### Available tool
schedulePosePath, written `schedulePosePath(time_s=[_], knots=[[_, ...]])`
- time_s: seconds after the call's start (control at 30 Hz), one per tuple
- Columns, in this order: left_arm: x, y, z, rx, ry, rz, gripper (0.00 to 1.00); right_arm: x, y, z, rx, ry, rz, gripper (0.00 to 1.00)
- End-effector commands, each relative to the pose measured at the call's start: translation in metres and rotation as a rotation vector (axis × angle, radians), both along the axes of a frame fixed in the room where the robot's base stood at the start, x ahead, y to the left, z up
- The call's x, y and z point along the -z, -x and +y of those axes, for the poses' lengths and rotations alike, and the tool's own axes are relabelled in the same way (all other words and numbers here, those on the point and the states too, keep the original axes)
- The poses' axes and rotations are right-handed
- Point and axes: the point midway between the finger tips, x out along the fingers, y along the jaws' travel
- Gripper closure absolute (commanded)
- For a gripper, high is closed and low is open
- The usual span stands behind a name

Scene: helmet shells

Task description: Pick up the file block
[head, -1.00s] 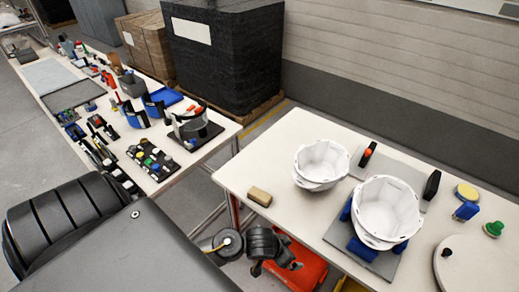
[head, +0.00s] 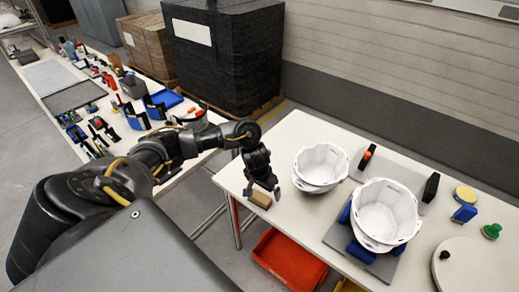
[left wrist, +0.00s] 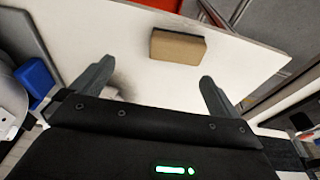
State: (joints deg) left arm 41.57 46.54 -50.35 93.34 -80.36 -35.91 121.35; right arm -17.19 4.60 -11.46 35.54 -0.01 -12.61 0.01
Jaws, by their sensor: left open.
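The file block (head: 260,199) is a small tan-brown block lying on the right-hand table near its left corner. In the left wrist view the file block (left wrist: 177,46) lies ahead of the fingertips, between their lines, with white table showing around it. My left gripper (head: 263,188) is right above and beside the block in the head view, partly covering it. In the left wrist view the left gripper (left wrist: 155,72) has its fingers spread wide apart with nothing between them. The right gripper does not show.
A white helmet shell (head: 321,166) stands just right of the block. A second shell (head: 384,214) sits in a blue-grey fixture (head: 363,252) further right. A red bin (head: 289,260) is below the table. The table's left edge (head: 224,182) is close to the block.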

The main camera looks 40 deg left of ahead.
Motion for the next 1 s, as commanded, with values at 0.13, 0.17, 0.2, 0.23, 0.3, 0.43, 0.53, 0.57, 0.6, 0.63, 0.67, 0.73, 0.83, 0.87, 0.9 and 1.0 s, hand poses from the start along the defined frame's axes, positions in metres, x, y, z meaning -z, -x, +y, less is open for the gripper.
schedulePosePath(time_s=[0.13,0.17,0.2,0.23,0.3,0.43,0.53,0.57,0.6,0.63,0.67,0.73,0.83,0.87,0.9,1.0], knots=[[-0.01,0.001,0.025,-0.081,-0.023,0.042,0.0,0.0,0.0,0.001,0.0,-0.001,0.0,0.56],[-0.011,0.002,0.027,-0.088,-0.024,0.045,0.0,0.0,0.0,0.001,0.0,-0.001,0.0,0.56],[-0.011,0.002,0.028,-0.091,-0.025,0.048,0.0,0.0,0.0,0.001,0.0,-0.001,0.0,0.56],[-0.01,0.002,0.028,-0.092,-0.025,0.048,0.0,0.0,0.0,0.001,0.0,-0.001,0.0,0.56],[-0.004,0.002,0.027,-0.093,-0.024,0.049,0.0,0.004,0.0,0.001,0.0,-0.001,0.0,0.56],[0.018,0.0,0.027,-0.094,-0.023,0.05,0.0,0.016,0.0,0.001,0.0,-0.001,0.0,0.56],[0.034,-0.003,0.027,-0.093,-0.022,0.048,0.0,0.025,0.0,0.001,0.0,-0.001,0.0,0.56],[0.037,-0.004,0.027,-0.094,-0.023,0.047,0.0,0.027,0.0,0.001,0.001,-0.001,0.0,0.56],[0.04,-0.005,0.027,-0.092,-0.023,0.046,0.0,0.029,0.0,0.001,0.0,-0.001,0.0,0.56],[0.043,-0.005,0.027,-0.092,-0.023,0.046,0.0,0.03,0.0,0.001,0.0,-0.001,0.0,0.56],[0.044,-0.005,0.027,-0.092,-0.023,0.047,0.0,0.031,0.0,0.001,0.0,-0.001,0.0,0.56],[0.046,-0.006,0.028,-0.091,-0.023,0.046,0.0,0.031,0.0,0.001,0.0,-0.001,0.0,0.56],[0.046,-0.006,0.028,-0.09,-0.025,0.046,0.0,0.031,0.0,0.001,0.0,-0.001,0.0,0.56],[0.047,-0.006,0.028,-0.09,-0.025,0.046,0.0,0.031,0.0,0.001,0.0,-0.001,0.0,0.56],[0.05,-0.006,0.027,-0.091,-0.023,0.046,0.0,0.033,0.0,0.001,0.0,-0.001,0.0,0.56],[0.066,-0.007,0.027,-0.092,-0.022,0.049,0.0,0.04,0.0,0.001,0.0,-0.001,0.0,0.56]])
